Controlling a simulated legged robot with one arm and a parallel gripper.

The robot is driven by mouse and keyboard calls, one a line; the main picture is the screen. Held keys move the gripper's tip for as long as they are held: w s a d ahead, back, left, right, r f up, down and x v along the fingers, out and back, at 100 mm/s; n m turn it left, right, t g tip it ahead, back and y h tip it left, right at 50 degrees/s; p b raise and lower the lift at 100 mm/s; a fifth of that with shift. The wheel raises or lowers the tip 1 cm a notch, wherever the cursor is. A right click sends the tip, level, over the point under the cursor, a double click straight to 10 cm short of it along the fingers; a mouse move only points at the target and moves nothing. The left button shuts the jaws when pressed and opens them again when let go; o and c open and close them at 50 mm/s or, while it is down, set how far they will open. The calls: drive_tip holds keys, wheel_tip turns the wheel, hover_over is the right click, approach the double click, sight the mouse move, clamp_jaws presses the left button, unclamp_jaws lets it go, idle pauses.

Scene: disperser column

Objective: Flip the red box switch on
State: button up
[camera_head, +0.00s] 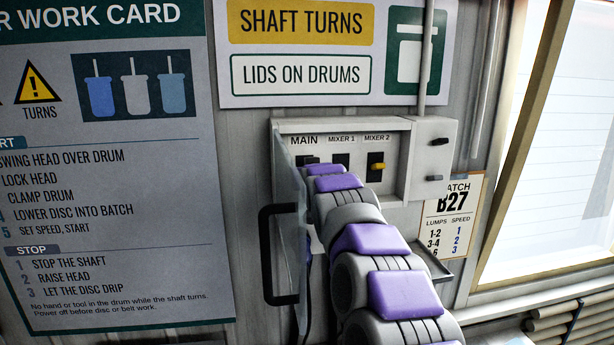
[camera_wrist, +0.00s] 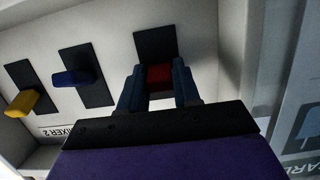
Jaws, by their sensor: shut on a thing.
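The red switch (camera_wrist: 159,77) shows in the wrist view as a red lever in front of a black plate on the pale switch box. My gripper (camera_wrist: 158,88) has its two dark blue fingers on either side of this lever and is shut on it. In the head view my gripper reaches the MAIN position at the left of the switch box (camera_head: 393,137). There my arm hides the red lever, and part of its black plate (camera_head: 306,159) shows. Whether the lever is up or down is hard to tell.
A blue switch (camera_wrist: 70,77) and a yellow switch (camera_wrist: 22,103) sit beside the red one; the yellow one also shows under MIXER 2 (camera_head: 376,167). A clear door (camera_head: 289,215) with a black handle (camera_head: 267,255) stands open left of my arm. A ledge is at right.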

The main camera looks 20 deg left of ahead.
drive_tip(key=shift+a, duration=0.15)
drive_tip(key=shift+r+g+h, duration=0.1)
drive_tip(key=shift+g+h, duration=0.2)
drive_tip(key=shift+h, duration=0.1)
idle(0.4)
drive_tip(key=o, duration=1.1)
drive_tip(key=shift+w+a, duration=0.1)
drive_tip(key=shift+c, duration=0.2)
drive_tip(key=shift+b, duration=0.3)
drive_tip(key=shift+s+d, duration=0.3)
drive_tip(key=b+v, duration=0.4)
drive_tip(key=v, duration=1.2)
drive_tip(key=shift+s+b, duration=0.15)
drive_tip(key=shift+b, duration=0.25)
drive_tip(key=shift+r, duration=0.1)
